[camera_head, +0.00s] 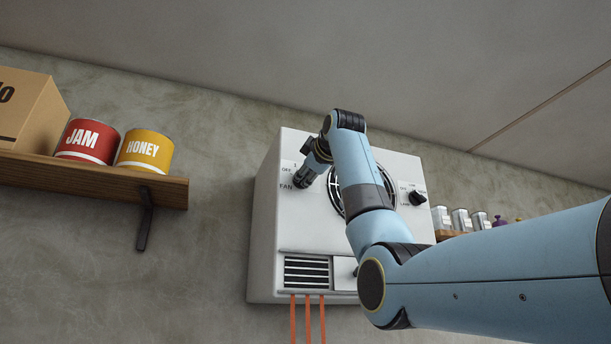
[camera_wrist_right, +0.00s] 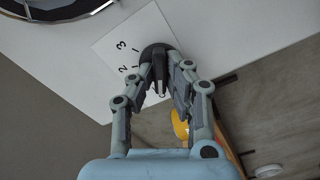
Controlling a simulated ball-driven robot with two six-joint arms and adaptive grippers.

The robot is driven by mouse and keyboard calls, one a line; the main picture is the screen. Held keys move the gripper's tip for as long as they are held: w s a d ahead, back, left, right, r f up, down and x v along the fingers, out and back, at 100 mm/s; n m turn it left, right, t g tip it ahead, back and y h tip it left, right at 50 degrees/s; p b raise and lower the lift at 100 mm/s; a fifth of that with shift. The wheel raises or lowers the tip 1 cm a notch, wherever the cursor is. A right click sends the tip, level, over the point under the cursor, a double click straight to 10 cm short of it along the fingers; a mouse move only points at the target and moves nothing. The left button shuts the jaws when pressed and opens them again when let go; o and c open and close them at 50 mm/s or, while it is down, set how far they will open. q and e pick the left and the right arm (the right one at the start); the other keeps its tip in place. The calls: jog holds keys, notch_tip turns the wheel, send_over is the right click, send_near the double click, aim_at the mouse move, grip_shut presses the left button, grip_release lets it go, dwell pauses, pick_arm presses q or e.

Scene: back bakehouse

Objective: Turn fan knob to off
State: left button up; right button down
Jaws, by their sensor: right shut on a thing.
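A white wall unit (camera_head: 300,228) with a round grille carries the FAN dial plate at its upper left, where OFF and a small numeral can be read. My right gripper (camera_head: 303,180) is at that dial, and its fingers mostly hide the fan knob in the head view. In the right wrist view, the dark round fan knob (camera_wrist_right: 155,50) sits on a white plate (camera_wrist_right: 126,44) with numerals. My right gripper (camera_wrist_right: 159,82) is shut on the knob there. Which mark the knob points to cannot be told. My left gripper is not in view.
A second dark knob (camera_head: 417,198) is on the unit's right side. A wooden shelf (camera_head: 100,178) at left holds a box (camera_head: 32,108), a JAM tin (camera_head: 88,141) and a HONEY tin (camera_head: 146,150). Orange ribbons (camera_head: 307,318) hang below the vent. Small jars (camera_head: 461,219) stand at right.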

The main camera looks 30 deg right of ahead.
jog(key=c, duration=1.3)
grip_release()
jog(key=shift+c, duration=0.2)
jog(key=shift+s, duration=0.15)
jog(key=v, duration=1.1)
jog(key=shift+s+a, duration=0.25)
jog(key=shift+s, duration=0.1)
jog(key=shift+f, duration=0.1)
